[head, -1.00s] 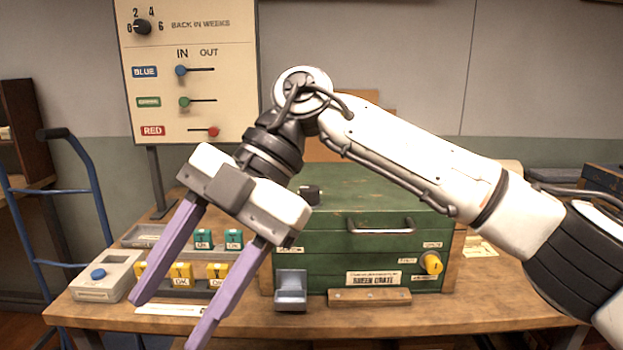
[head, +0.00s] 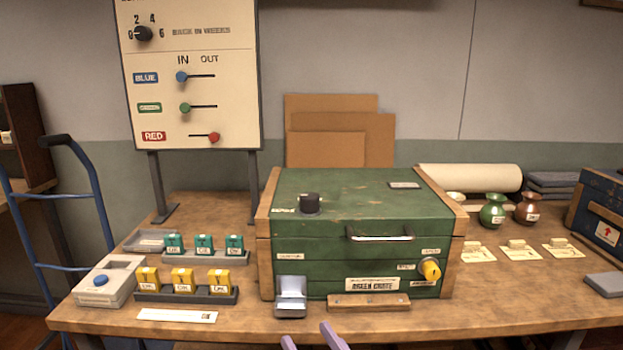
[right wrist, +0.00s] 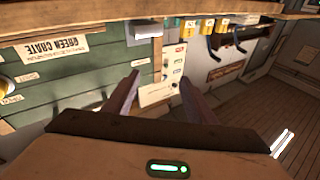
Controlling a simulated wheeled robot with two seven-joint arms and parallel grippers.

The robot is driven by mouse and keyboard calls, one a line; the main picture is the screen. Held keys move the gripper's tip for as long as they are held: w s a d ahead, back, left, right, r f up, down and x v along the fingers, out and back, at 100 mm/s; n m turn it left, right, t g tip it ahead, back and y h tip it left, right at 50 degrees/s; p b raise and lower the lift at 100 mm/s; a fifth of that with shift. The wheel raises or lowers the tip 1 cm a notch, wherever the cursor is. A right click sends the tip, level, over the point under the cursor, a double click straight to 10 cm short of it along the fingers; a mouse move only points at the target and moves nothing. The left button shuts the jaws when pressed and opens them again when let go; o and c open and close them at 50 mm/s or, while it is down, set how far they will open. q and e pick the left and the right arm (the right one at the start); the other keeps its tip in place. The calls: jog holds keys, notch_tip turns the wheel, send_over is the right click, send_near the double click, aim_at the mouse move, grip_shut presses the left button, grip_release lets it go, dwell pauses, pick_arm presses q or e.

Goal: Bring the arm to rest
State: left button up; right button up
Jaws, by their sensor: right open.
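My right gripper (head: 309,342) shows only as two purple fingertips at the bottom edge of the head view, in front of the table's front edge. The right wrist view shows its two fingers (right wrist: 158,92) apart with nothing between them. The rest of my right arm is out of the head view. My left gripper is in neither view.
A closed green crate (head: 350,215) stands on the wooden table (head: 480,318). Yellow and teal tagged blocks sit in grey racks (head: 190,296) at left, near a grey box with a blue button (head: 107,282). Vases (head: 493,210) stand at right. A board with sliders (head: 190,75) rises behind.

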jog(key=s+d+f+m+g+h, duration=0.1)
jog(key=s+d+f+g+h, duration=0.15)
jog(key=s+d+f, duration=0.4)
jog(key=s+d+f+m+g+h, duration=0.2)
jog(key=d+f+h, duration=0.15)
jog(key=f, duration=0.65)
jog(key=s+d+f+g+h, duration=0.2)
jog(key=s+d+f+g, duration=0.2)
jog(key=s+f, duration=0.6)
jog(key=s+d, duration=0.1)
jog(key=s, duration=0.3)
jog(key=shift+d+f, duration=0.15)
jog(key=shift+d, duration=0.05)
jog(key=shift+w, duration=0.1)
